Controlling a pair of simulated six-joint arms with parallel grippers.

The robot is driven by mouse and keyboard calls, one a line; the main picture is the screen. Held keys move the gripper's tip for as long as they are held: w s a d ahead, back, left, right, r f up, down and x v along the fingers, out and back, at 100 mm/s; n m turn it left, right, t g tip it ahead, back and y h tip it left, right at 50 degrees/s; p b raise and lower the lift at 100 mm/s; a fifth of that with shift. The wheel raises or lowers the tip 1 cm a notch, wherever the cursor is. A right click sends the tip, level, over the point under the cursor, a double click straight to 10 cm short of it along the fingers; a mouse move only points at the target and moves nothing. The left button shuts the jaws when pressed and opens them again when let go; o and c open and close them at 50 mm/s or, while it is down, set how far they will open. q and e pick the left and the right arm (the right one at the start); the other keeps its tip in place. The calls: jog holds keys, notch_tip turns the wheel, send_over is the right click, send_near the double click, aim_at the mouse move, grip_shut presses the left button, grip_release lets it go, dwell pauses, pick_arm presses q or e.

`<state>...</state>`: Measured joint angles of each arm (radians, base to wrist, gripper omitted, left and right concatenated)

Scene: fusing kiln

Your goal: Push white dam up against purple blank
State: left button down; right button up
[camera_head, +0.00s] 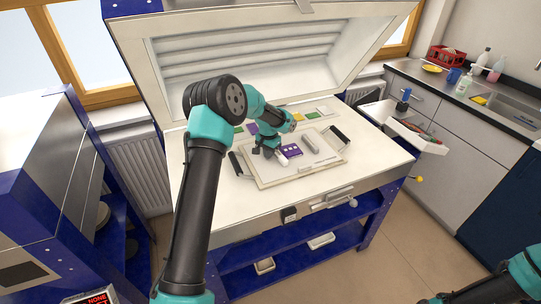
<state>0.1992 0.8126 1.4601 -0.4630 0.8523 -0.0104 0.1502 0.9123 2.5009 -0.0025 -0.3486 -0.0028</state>
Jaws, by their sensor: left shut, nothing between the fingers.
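A purple blank (292,151) with pale spots lies on the pale kiln shelf (262,181). A small white piece, which looks like the white dam (283,161), lies close to its left side; I cannot tell whether they touch. My left gripper (273,156) is shut and empty, low over the shelf, just left of the white piece. Its fingers are small and dark here, and contact with the white piece is unclear. Of my right arm only a part shows at the bottom right corner; its gripper is out of view.
A light grey bar (311,145) lies right of the purple blank. Dark handles (340,134) stand at the shelf's sides. Coloured squares, including a yellow one (312,115), lie behind. The raised kiln lid (260,50) stands at the back.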

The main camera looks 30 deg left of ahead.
pick_arm(q)
jog(key=shift+w+d, duration=0.45)
jog(key=shift+w, duration=0.2)
dwell(1.1)
jog(key=shift+s+a, duration=0.35)
jog(key=shift+s, duration=0.15)
dwell(0.5)
notch_tip(320, 180, up, 9)
dwell(1.3)
dwell(0.5)
